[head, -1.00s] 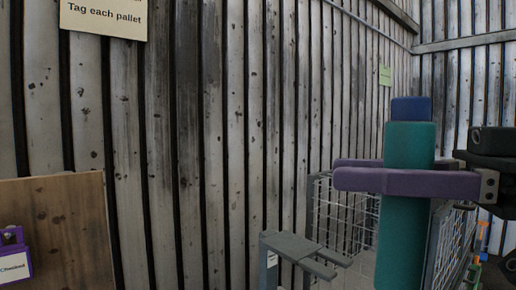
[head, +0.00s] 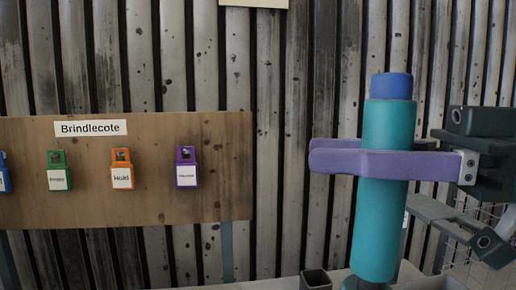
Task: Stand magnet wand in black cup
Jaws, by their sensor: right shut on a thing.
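The magnet wand is a thick teal cylinder (head: 386,225) with a blue top end, held upright in the right half of the head view. My right gripper (head: 372,162) has purple fingers, shut around the wand's upper part. The wand's lower end is low in the frame, close to a dark rounded thing (head: 361,284) at the bottom edge. I cannot tell whether that is the wand's own end or a cup. A small dark open-topped square holder (head: 315,280) stands just left of it, cut by the frame's edge. My left gripper is out of view.
A wooden board (head: 225,150) labelled Brindlecote carries several coloured tagged locks (head: 122,170) at the left. A pale surface (head: 425,283) shows at the bottom. A corrugated wall is behind.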

